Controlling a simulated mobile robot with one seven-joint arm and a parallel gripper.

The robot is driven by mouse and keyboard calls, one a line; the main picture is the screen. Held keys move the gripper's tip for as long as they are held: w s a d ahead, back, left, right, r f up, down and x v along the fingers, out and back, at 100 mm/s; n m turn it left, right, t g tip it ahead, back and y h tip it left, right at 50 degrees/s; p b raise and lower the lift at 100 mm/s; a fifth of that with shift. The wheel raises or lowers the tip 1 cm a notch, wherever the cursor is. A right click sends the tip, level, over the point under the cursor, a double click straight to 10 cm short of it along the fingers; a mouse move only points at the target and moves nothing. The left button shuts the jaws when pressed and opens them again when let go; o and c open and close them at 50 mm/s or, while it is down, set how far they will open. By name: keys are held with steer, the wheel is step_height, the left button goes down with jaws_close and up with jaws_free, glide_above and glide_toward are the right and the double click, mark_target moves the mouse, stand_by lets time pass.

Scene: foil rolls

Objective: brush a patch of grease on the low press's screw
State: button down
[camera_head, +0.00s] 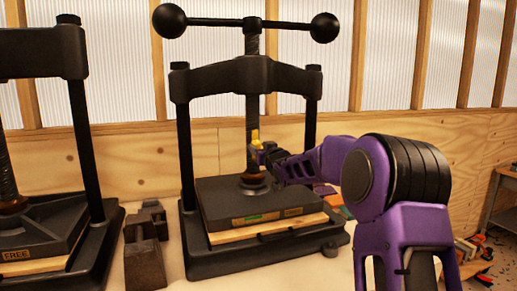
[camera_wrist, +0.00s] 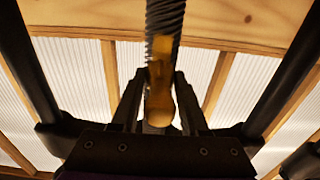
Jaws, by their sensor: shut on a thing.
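The middle press (camera_head: 262,80) has an upright dark threaded screw (camera_head: 252,105) between two posts, with a ball-ended bar on top. Its dark platen (camera_head: 255,200) sits low, just above a pale board. My gripper (camera_head: 264,153) is at the screw's lower half, above the platen. It is shut on an amber-yellow brush (camera_head: 255,136). In the wrist view, the brush (camera_wrist: 159,95) lies between the fingers, its far end overlapping the screw (camera_wrist: 165,22). I cannot tell whether it touches, and no grease patch is clearly distinguishable on the screw.
A second press (camera_head: 35,60), with a plate marked FREE, stands at the left. Dark metal blocks (camera_head: 146,250) lie between the presses on the pale bench. A wooden wall with translucent panels stands behind. Shelving (camera_head: 500,205) is at the far right.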

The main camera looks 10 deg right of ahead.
step_height(320, 180, down, 6)
steer(key=b, duration=0.2)
stand_by(0.6)
steer(key=shift+s+d, duration=0.2)
steer(key=shift+s, duration=0.75)
steer(key=shift+s+d, duration=0.15)
steer(key=shift+s, duration=0.8)
steer(key=shift+s+d, duration=0.2)
steer(key=shift+s, duration=0.75)
steer(key=s, duration=0.3)
steer(key=shift+d, duration=0.3)
